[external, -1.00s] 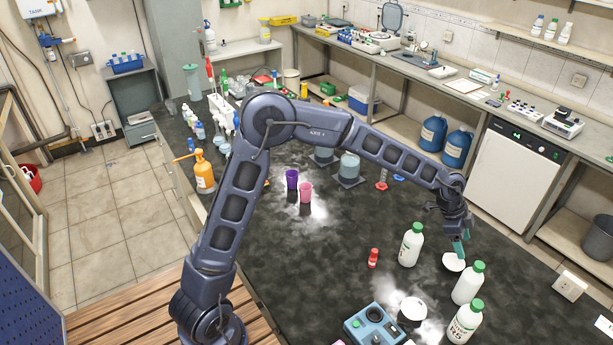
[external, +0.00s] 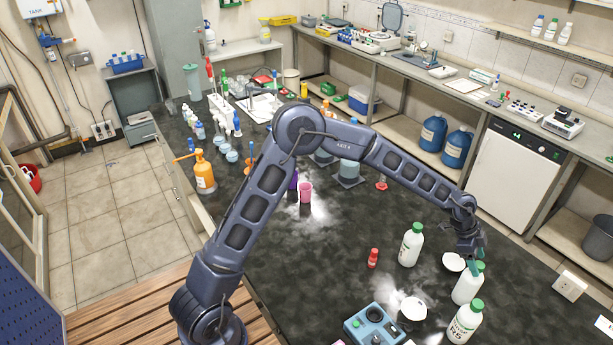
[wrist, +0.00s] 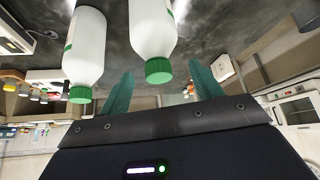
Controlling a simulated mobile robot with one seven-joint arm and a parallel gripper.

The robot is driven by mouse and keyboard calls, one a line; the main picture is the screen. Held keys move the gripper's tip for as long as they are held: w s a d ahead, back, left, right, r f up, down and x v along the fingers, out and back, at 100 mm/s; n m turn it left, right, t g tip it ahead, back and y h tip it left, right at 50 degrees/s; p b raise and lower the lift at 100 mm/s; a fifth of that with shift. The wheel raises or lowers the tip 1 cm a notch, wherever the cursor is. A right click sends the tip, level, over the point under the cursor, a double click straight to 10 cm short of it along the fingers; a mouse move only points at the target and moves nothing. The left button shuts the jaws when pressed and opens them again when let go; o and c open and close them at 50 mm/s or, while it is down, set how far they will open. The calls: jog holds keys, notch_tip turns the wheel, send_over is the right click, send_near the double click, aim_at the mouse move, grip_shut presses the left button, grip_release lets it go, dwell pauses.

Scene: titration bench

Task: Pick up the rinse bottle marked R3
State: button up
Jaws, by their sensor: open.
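Three white bottles with green caps stand upright on the dark bench in the external view: a rear one (external: 411,245), a middle one (external: 466,287) and a front one (external: 463,324). The front label seems to read R5; I cannot read the other labels, so I cannot tell which is R3. My gripper (external: 474,260) is at the middle bottle's cap, pointing down. In the wrist view my open gripper (wrist: 162,69) has one teal finger on each side of a bottle (wrist: 152,28); contact is unclear. Another bottle (wrist: 86,45) stands to its left.
A white dish (external: 453,262) lies beside the middle bottle, and another (external: 413,308) lies left of the front one. A small red bottle (external: 373,258) and a blue device (external: 374,326) stand to the left. The bench centre is mostly clear.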

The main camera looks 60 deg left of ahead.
aim_at(470, 282)
jog(key=x, duration=0.4)
jog(key=shift+d+f, duration=0.1)
jog(key=shift+d, duration=0.15)
jog(key=shift+c, duration=0.2)
